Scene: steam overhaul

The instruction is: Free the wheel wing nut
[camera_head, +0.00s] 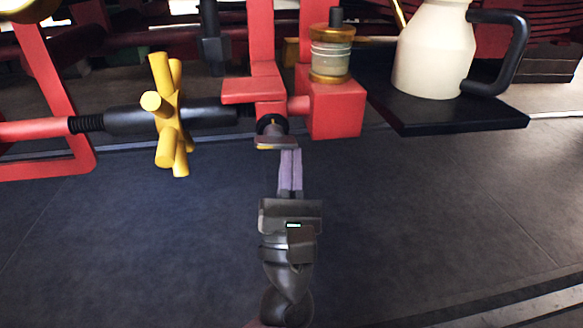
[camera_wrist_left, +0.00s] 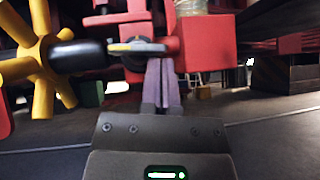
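A flat grey-brown wing nut (camera_head: 277,142) sits at the front of a red bracket, over a dark round boss. Its wings lie roughly level. It also shows in the left wrist view (camera_wrist_left: 135,47), with yellowish edges. A yellow spoked wheel (camera_head: 168,112) is on a dark horizontal shaft to the left. My left gripper (camera_head: 290,152) points at the bracket. Its two pale purple fingers are side by side with hardly a gap. In the left wrist view, the fingertips (camera_wrist_left: 160,60) are at the nut's right wing; I cannot tell if they touch it. My right gripper is not in view.
A red block (camera_head: 335,108) with a brass-and-glass cup (camera_head: 331,55) stands right of the nut. A cream jug (camera_head: 432,50) stands on a black shelf (camera_head: 440,110) further right. Red frame bars (camera_head: 60,90) flank the left. The dark floor in front is clear.

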